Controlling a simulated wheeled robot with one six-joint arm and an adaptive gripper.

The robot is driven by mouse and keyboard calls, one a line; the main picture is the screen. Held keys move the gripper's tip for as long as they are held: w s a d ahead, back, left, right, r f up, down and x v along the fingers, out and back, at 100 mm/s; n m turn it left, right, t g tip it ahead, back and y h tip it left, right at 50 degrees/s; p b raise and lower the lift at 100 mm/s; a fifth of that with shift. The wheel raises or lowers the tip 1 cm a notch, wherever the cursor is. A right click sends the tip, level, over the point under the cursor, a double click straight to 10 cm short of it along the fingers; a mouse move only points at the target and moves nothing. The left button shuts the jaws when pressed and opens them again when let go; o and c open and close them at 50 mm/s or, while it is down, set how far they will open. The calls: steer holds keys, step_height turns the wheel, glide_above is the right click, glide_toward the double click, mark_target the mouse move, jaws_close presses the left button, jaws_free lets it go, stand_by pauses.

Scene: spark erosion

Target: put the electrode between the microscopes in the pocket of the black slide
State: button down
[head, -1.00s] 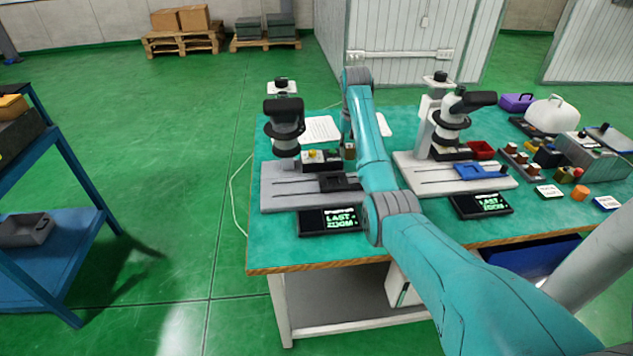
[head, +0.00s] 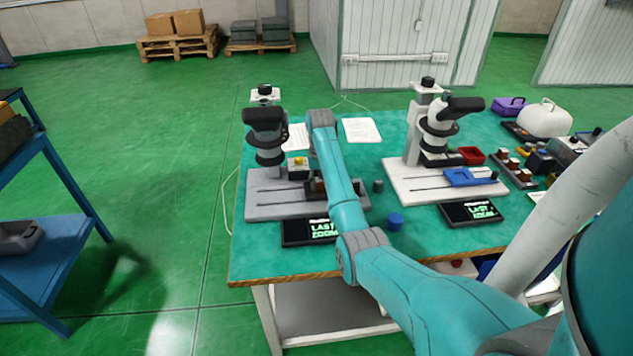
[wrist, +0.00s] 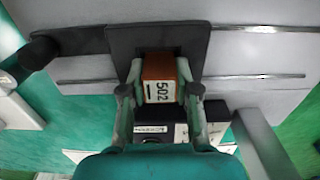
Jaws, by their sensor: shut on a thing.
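In the head view my arm covers the gripper and most of the slide, and a brown bit of the electrode (head: 318,185) shows beside the arm. The left microscope (head: 266,135), with a black head, and the right microscope (head: 437,130), with a white body, stand on their plates.
The right plate carries a blue slide (head: 465,177). A blue cylinder (head: 395,221) and a dark green cylinder (head: 378,186) stand between the plates. Displays (head: 310,231) line the front.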

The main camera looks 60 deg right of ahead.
steer(key=shift+f, duration=0.1)
steer(key=c, duration=0.8)
jaws_free()
steer(key=shift+c, duration=0.2)
